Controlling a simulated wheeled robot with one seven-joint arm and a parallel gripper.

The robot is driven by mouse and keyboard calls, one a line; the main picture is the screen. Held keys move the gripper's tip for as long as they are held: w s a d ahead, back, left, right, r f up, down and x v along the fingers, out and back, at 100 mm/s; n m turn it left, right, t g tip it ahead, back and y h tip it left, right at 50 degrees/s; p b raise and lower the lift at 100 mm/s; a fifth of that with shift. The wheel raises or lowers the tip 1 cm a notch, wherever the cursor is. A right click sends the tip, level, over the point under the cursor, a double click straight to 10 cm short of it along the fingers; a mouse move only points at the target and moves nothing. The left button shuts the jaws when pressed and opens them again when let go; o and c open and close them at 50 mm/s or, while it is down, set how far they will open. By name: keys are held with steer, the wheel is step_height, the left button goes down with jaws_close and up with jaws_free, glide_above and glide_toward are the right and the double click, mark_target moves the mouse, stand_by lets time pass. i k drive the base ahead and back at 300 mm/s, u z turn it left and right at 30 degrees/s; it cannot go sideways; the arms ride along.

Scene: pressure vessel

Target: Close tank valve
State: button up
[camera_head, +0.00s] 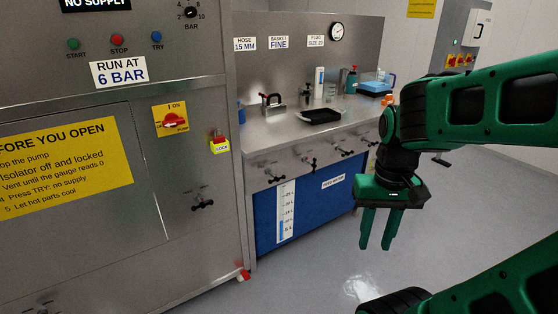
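My gripper (376,246) hangs at right with its two green fingers pointing down, apart and empty. It is in front of the sink counter and touches no valve. A blue tank panel (318,213) with a white level scale (285,212) is under the counter. Several dark valve handles line the steel front above it, among them a left one (271,174) and a middle one (309,163). Another dark handle (202,202) is on the steel cabinet at left. I cannot read which handle is labelled as the tank valve, nor whether any is open or shut.
The steel cabinet (150,215) has a red rotary switch (171,121) and a yellow-and-red lock (219,143). A black tray (320,117) and bottles stand on the counter. A red-tipped piece (243,274) is low by the cabinet. The grey floor (310,285) ahead is clear.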

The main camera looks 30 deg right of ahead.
mark_target(314, 166)
steer(key=z, duration=0.3)
steer(key=i, duration=1.25)
steer(key=z, duration=0.7)
